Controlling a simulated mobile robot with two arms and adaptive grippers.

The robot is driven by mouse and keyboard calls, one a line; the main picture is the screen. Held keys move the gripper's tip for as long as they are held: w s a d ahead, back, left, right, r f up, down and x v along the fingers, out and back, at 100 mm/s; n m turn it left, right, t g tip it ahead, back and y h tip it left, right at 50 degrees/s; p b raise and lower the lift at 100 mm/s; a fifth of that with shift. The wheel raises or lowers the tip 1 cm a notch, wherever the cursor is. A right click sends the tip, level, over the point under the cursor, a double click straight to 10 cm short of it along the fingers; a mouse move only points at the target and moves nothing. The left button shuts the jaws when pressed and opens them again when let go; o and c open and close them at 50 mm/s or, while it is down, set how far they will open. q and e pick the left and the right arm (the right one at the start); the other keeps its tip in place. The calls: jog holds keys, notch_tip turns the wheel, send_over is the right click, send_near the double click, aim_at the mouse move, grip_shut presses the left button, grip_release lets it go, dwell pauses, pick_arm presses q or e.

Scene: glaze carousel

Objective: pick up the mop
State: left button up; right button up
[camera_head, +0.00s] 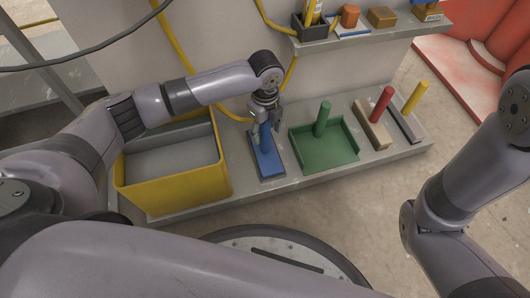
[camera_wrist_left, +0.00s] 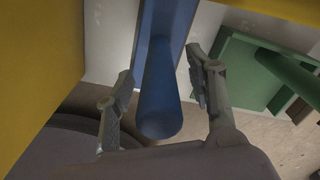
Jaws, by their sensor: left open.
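The mop, as far as I can tell, is the blue tool (camera_head: 268,162) with a flat blue base and an upright blue handle, standing on the grey low shelf. My left gripper (camera_head: 265,118) is over it, pointing down, and hides the top of the handle. In the left wrist view, the blue handle (camera_wrist_left: 160,100) lies between the two open fingers of my left gripper (camera_wrist_left: 160,68), with visible gaps on both sides. My right arm shows at the right, but its gripper is out of view.
A yellow bin (camera_head: 190,192) stands close left of the mop. A green pan with upright handle (camera_head: 335,150), a red-handled tool (camera_head: 378,118) and a yellow-handled tool (camera_head: 412,105) stand to its right. An upper shelf (camera_head: 375,32) holds small items. A yellow hose hangs behind.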

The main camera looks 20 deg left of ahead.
pick_arm(q)
jog(key=shift+f, duration=0.75)
grip_shut()
jog(key=shift+r, duration=0.1)
dwell(0.4)
